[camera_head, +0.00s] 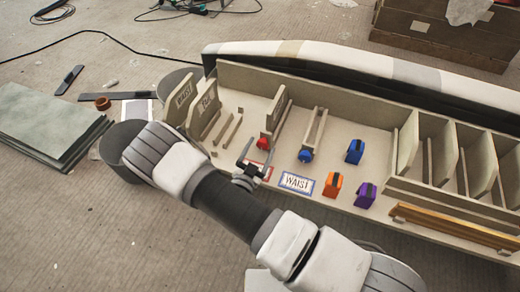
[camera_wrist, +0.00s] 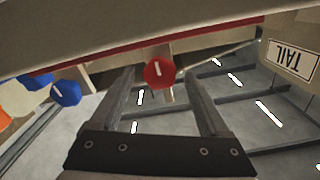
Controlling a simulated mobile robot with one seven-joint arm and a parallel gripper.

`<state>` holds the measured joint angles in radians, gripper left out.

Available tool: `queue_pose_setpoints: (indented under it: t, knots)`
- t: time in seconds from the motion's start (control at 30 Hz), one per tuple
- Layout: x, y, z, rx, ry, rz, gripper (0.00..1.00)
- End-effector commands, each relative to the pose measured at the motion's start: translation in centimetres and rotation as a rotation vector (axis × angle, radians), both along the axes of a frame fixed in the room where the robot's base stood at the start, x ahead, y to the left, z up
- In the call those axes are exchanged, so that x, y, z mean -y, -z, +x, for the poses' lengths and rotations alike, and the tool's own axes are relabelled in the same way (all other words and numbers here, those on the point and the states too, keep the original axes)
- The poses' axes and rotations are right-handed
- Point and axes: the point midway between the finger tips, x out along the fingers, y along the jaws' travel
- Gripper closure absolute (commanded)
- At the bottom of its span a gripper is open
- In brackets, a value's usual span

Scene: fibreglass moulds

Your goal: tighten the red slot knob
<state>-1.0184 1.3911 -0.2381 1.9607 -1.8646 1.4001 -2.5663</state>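The red slot knob (camera_head: 262,144) sits at the front end of a slot divider in the long beige tray (camera_head: 385,126). In the wrist view the red knob (camera_wrist: 160,72) is a faceted disc with a short white mark, tilted slightly from vertical. My gripper (camera_head: 249,158) is just in front of the knob, low over the tray. In the wrist view its two fingers are spread, with the knob between their tips and a visible gap on each side. Contact cannot be made out.
A blue knob (camera_head: 305,156) is on the neighbouring slot to the right. Blue (camera_head: 355,151), orange (camera_head: 333,185) and purple (camera_head: 366,195) blocks stand farther right. A WAIST card (camera_head: 297,183) lies in front. Upright labelled panels (camera_head: 180,100) stand at the left end.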

Motion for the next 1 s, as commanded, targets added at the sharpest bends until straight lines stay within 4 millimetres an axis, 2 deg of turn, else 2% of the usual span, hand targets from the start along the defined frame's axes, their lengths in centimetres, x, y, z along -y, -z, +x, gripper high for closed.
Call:
queue_pose_setpoints:
  t: [0.03,0.07,0.4,0.77,1.0]
  knots:
    - [-0.01,0.01,-0.02,0.000,0.000,0.000,0.31]
    - [-0.01,0.01,-0.02,0.000,0.000,0.000,0.37]
    - [-0.02,0.02,-0.04,0.000,0.000,0.000,0.98]
    - [-0.05,-0.04,-0.05,0.016,-0.001,0.042,1.00]
    - [-0.03,-0.04,-0.10,0.064,-0.003,0.179,1.00]
